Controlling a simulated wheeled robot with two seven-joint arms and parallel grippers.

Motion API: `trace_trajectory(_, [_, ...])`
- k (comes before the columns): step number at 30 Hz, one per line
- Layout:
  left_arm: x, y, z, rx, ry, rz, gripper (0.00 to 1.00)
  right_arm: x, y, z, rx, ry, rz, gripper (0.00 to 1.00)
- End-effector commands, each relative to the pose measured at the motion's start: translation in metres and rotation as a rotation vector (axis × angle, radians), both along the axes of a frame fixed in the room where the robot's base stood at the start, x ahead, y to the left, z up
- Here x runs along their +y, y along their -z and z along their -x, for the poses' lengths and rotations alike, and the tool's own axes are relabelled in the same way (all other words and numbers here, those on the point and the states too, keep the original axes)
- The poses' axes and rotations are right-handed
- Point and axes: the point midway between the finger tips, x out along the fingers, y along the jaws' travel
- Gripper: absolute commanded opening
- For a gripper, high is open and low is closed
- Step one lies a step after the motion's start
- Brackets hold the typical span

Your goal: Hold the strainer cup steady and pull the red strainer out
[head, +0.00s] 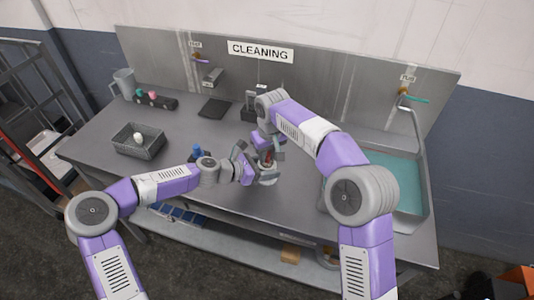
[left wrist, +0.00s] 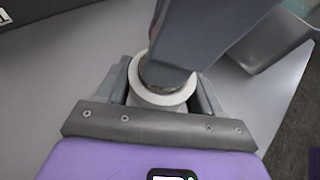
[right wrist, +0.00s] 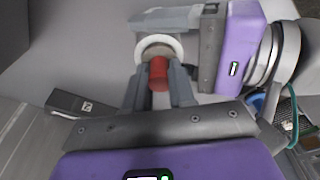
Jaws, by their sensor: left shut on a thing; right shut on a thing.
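The strainer cup (head: 268,181) stands near the middle of the metal table, small and partly covered by my grippers in the head view. Its pale round rim (left wrist: 133,80) shows in the left wrist view, with a dark inside. My left gripper (head: 259,173) is shut on the cup from the left side. The red strainer (right wrist: 158,74) shows between my right fingers in the right wrist view, at the cup's rim (right wrist: 172,42). My right gripper (head: 269,156) is shut on it from above. How deep the strainer sits in the cup is hidden.
A dark basket (head: 125,150) with a white item stands at the left. A sink basin (head: 425,200) is at the right. A pitcher (head: 124,84), a dark mat (head: 214,108) and a dark holder (head: 249,104) stand along the back. A blue item (head: 197,150) is behind my left arm.

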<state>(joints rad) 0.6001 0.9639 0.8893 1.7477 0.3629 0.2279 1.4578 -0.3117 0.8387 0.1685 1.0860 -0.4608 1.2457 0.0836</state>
Motion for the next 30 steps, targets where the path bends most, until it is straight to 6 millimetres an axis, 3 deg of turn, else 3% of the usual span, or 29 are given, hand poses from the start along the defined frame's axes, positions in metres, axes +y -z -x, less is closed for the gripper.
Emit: trace_trajectory(30, [0.000,-0.001,0.000,-0.001,0.000,0.000,0.31,0.000,-0.017,0.000,0.002,0.000,0.002,0.00])
